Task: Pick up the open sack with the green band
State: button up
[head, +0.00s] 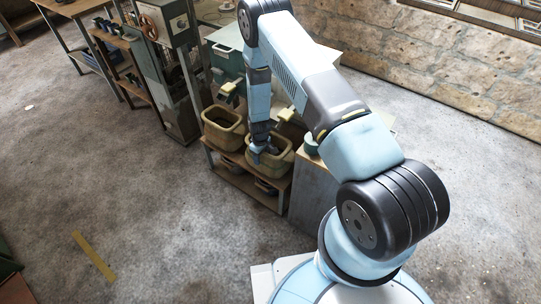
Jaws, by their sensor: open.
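Two open-topped tan containers that look like sacks stand side by side on a low wooden bench in the middle of the head view. The left sack (223,131) has a wide dark mouth and nothing over it. The right sack (276,161) is partly covered by my arm's end. My gripper (262,150) points down at the near left rim of the right sack. It is open. I cannot tell whether its fingers straddle the rim or touch it. Both sacks look olive-tan, and I cannot make out clearly which one has a green band.
The bench's lower shelf (250,186) holds darker items. A grey cabinet (314,205) stands right of the bench, and a green machine (176,75) stands to its left. A stone wall (440,65) runs behind.

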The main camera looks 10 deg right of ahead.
jog(key=shift+f, duration=0.15)
jog(key=shift+c, duration=0.3)
grip_shut()
dwell(0.3)
